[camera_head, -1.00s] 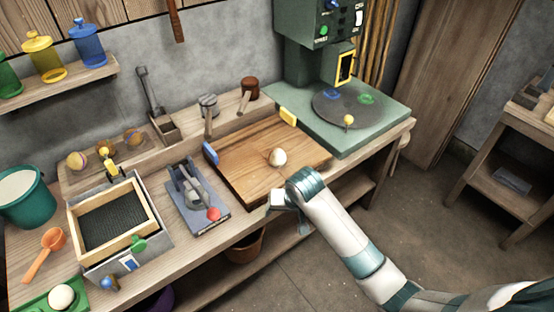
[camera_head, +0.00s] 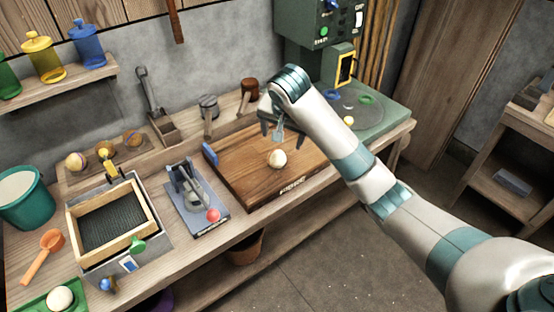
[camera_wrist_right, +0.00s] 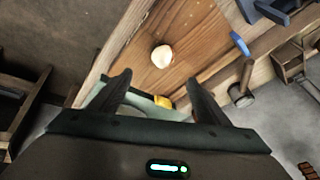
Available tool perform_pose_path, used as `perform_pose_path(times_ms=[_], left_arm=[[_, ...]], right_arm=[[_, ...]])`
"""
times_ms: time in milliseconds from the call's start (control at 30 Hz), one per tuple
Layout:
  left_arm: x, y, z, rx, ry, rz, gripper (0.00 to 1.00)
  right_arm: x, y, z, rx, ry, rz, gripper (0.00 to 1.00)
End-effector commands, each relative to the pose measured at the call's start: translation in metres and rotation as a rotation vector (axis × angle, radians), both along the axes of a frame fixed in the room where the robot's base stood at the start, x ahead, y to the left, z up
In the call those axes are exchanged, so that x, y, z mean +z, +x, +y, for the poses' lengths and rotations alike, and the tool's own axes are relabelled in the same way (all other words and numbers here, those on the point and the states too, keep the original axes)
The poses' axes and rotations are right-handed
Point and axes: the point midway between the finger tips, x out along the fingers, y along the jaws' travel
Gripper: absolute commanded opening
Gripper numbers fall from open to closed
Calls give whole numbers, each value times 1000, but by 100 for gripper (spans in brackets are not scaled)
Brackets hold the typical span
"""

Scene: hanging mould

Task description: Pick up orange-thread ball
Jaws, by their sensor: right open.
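Several small balls sit in a wooden holder at the back left of the bench. One at the left (camera_head: 76,160) is pale with darker bands, one in the middle (camera_head: 104,149) is partly hidden by a yellow handle, and one at the right (camera_head: 133,138) looks orange-brown. They are too small to tell which has orange thread. My right gripper (camera_head: 282,132) hangs above the wooden board, right of these balls and well apart from them. In the right wrist view, my right gripper (camera_wrist_right: 158,88) is open with nothing between its fingers. My left gripper is not in view.
A cream ball (camera_head: 277,159) lies on the wooden board (camera_head: 240,165); it also shows in the wrist view (camera_wrist_right: 162,56). A press (camera_head: 190,190), a framed box (camera_head: 145,215), upright tools and a green machine (camera_head: 310,60) stand around. The board's left part is clear.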

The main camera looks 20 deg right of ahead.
Motion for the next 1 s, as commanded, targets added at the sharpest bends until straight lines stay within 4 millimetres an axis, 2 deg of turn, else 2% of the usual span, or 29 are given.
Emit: perform_pose_path(times_ms=[267, 467, 1000], left_arm=[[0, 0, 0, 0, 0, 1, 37], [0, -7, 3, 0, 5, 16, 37], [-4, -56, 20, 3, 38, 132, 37]], right_arm=[[-1, 0, 0, 1, 0, 0, 70], [-13, 6, -1, 0, -1, 2, 70], [-95, 43, -9, 0, -1, 2, 70]])
